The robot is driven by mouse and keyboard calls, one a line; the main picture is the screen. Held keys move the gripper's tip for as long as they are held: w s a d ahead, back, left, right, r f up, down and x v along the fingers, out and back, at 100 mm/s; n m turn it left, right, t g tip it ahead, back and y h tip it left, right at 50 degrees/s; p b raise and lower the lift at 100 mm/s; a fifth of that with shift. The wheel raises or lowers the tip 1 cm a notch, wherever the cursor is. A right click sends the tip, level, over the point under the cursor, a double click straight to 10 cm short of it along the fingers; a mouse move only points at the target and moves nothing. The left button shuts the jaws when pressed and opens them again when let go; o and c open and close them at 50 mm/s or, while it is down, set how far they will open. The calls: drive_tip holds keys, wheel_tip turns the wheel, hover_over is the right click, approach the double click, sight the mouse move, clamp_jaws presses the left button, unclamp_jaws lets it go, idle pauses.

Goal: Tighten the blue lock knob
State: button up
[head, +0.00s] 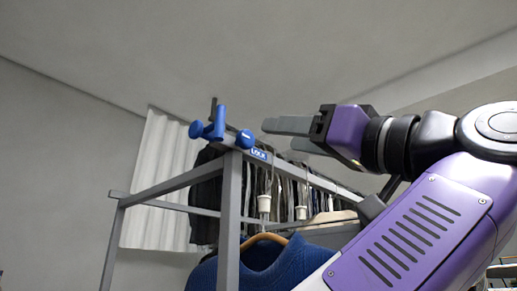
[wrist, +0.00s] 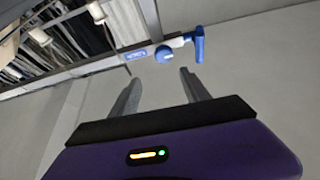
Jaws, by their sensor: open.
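A round blue knob (head: 245,139) sits at the top corner of a grey metal garment rack (head: 228,215), beside a blue label reading LOCK (head: 259,155). A larger blue lever-like part (head: 210,128) is fixed just left of it. In the wrist view the round knob (wrist: 164,54) lies ahead of the fingertips, between the label (wrist: 135,54) and the lever-like part (wrist: 199,45). My gripper (head: 285,136) is open and empty, to the right of the knob and apart from it. Both fingers (wrist: 160,77) show in the wrist view with a clear gap between them.
Below the gripper, a blue sweater (head: 265,265) hangs on a wooden hanger from the rack. Several dark garments (head: 207,185) hang along the rails behind. A white pleated curtain (head: 158,180) is at the back left. The space above the rack is clear.

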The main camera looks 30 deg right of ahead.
sight(249, 140)
drive_tip(key=shift+n+g+y, duration=0.3)
drive_tip(key=shift+n+g, duration=0.2)
drive_tip(key=p+x, duration=0.1)
drive_tip(key=x, duration=0.1)
drive_tip(key=f+p+x, duration=0.1)
drive_tip(key=x, duration=0.2)
drive_tip(key=a+p+x, duration=0.1)
drive_tip(key=x, duration=0.2)
drive_tip(key=shift+w+f, duration=0.1)
drive_tip(key=shift+f, duration=0.1)
clamp_jaws()
